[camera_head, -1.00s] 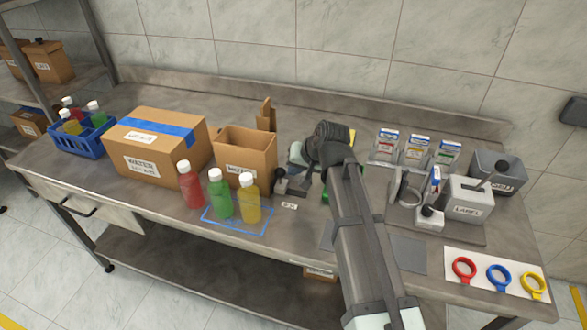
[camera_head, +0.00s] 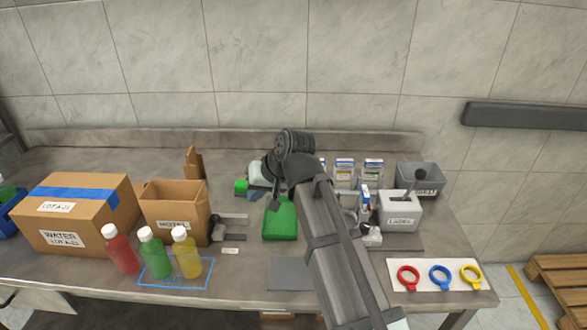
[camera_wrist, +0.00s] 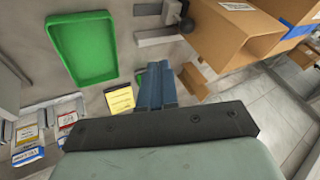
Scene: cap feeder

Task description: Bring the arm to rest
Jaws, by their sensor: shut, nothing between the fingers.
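My gripper (camera_head: 255,195) is above the back middle of the steel table, and its fingers (camera_wrist: 157,70) are closed together with nothing between them in the wrist view. A green tray (camera_head: 281,222) lies on the table just in front of and to the right of the gripper. The tray also shows at upper left in the wrist view (camera_wrist: 84,50). My forearm covers part of the table right of the tray.
An open carton (camera_head: 168,212), a closed box (camera_head: 80,222) and three bottles (camera_head: 154,255) stand left. A label device (camera_head: 399,212), a grey bin (camera_head: 420,176) and several packets (camera_head: 344,172) are right. Coloured rings (camera_head: 439,277) lie front right. A yellow card (camera_wrist: 119,100) lies near the fingers.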

